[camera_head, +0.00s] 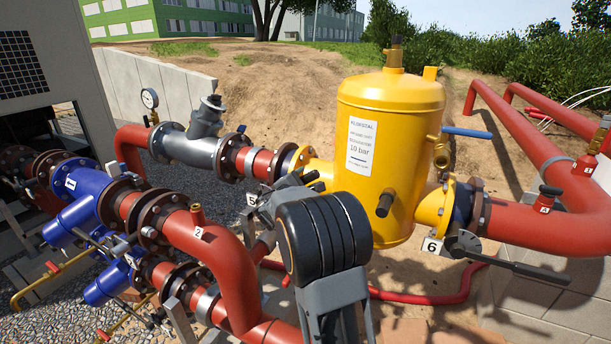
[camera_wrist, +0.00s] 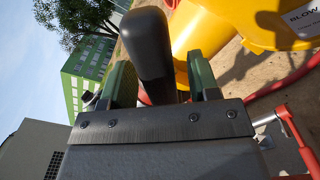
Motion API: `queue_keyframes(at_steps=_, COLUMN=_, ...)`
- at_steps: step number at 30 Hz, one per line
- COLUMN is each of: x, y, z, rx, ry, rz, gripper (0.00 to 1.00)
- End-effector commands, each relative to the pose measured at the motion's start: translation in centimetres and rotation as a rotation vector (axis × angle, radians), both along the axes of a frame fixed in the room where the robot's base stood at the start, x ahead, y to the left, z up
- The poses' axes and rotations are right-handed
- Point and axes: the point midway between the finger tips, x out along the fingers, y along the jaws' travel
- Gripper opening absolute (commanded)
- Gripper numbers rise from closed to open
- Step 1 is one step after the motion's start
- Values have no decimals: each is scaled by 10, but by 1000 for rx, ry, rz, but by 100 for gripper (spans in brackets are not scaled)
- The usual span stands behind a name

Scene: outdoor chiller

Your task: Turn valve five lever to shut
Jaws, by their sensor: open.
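The number 5 tag (camera_head: 252,199) shows in the head view on the red pipe run left of the yellow tank. The valve five body behind it is mostly hidden by my wrist. In the wrist view, a thick dark lever handle (camera_wrist: 148,42) with a rounded end stands between the two fingers of my gripper (camera_wrist: 160,78). The fingers are apart, one on each side of it, and not closed on it. Contact with either finger cannot be made out. In the head view my wrist covers most of the gripper and the lever.
The yellow tank (camera_head: 388,150) stands close to the right of my wrist. Valve six's dark lever (camera_head: 515,268) sticks out at the right. Red pipes (camera_head: 215,245) and blue valves (camera_head: 75,190) fill the left. A blue lever (camera_head: 467,132) is on the tank's right side.

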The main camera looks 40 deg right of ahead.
Motion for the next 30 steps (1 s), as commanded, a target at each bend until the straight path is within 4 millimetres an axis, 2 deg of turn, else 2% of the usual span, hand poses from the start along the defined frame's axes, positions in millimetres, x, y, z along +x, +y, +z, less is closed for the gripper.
queue_keyframes(at_steps=6, x=7, y=-13, z=0, rx=1, ry=2, rz=0, gripper=55)
queue_keyframes(at_steps=17, x=8, y=-15, z=0, rx=1, ry=0, rz=1, gripper=54)
queue_keyframes(at_steps=30, x=8, y=-15, z=0, rx=1, ry=0, rz=1, gripper=12)
